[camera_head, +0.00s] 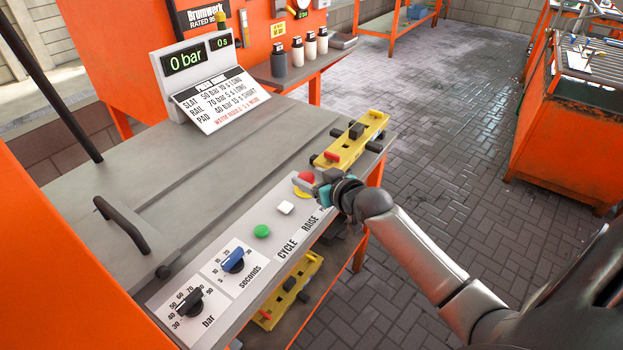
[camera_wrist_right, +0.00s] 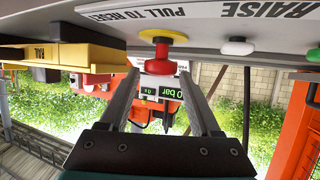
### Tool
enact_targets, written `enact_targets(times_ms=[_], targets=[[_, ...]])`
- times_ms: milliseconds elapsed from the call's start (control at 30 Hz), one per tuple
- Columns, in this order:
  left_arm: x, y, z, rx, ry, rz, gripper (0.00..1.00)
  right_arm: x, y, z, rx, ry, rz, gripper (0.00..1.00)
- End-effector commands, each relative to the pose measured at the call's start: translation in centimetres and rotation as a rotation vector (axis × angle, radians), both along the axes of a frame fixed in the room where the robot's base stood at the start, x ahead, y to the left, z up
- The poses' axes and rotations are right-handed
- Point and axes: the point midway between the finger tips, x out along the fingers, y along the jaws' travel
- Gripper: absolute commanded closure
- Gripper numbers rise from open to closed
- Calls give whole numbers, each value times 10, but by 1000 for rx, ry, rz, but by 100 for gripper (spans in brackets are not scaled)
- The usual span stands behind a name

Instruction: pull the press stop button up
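The press stop button is a red mushroom head (camera_head: 306,177) on a yellow base (camera_head: 299,193), at the far end of the press's sloped control panel. In the right wrist view the red head (camera_wrist_right: 160,67) hangs from its yellow collar (camera_wrist_right: 163,35), beside the words "PULL TO RESET". My right gripper (camera_head: 318,188) is at the button in the head view. In the wrist view its two fingers (camera_wrist_right: 160,76) are apart, one on each side of the red head. Firm contact cannot be made out. My left gripper is not in view.
The panel also has a white button (camera_head: 285,208), a green button (camera_head: 262,231), a blue seconds knob (camera_head: 233,260) and a black bar knob (camera_head: 189,301). A yellow mould (camera_head: 350,140) lies just beyond the stop button. The display (camera_head: 187,60) reads 0 bar.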

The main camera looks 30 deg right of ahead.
Motion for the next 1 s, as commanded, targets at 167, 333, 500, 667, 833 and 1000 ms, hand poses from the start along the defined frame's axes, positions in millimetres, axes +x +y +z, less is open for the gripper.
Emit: enact_targets(times_ms=[167,333,500,667,833,1000], targets=[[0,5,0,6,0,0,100,-1,0,-2,0,5,0,19],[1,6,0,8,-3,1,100,-1,0,-3,1,6,0,19],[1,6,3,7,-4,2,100,-6,0,-1,0,8,0,19],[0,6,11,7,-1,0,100,-24,0,7,0,9,0,19],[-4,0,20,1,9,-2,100,-50,0,19,-1,9,1,19],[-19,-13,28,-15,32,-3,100,-75,0,29,-1,10,0,19]])
